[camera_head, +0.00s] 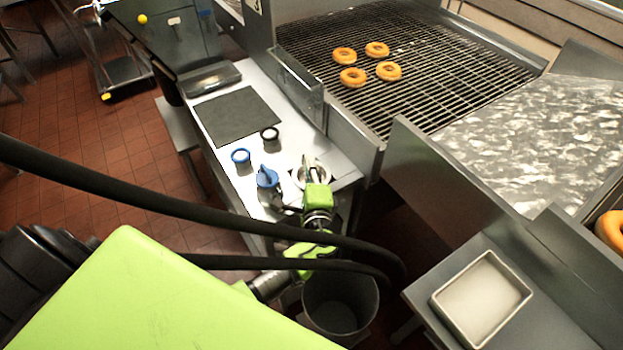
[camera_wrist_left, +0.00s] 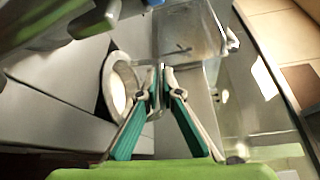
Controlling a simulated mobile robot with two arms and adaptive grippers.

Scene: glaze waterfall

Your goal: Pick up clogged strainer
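My left gripper (camera_head: 298,178) is over the front right end of the steel table, close to a round silver-rimmed piece (camera_head: 325,172) with a pale inside. This may be the clogged strainer; clogging cannot be made out. In the left wrist view, a pale-filled ring (camera_wrist_left: 120,88) lies just left of my left gripper's tips (camera_wrist_left: 158,80). The fingers converge to a narrow gap with a thin grey edge between them. Whether they grip that edge is unclear. My right gripper is not in view.
A blue knobbed piece (camera_head: 267,178), a blue-rimmed cup (camera_head: 241,157), a dark-rimmed cup (camera_head: 270,134) and a dark mat (camera_head: 235,115) are on the steel table (camera_head: 225,178). A bin (camera_head: 340,305) stands below. The fryer grate (camera_head: 420,50) with doughnuts is behind right.

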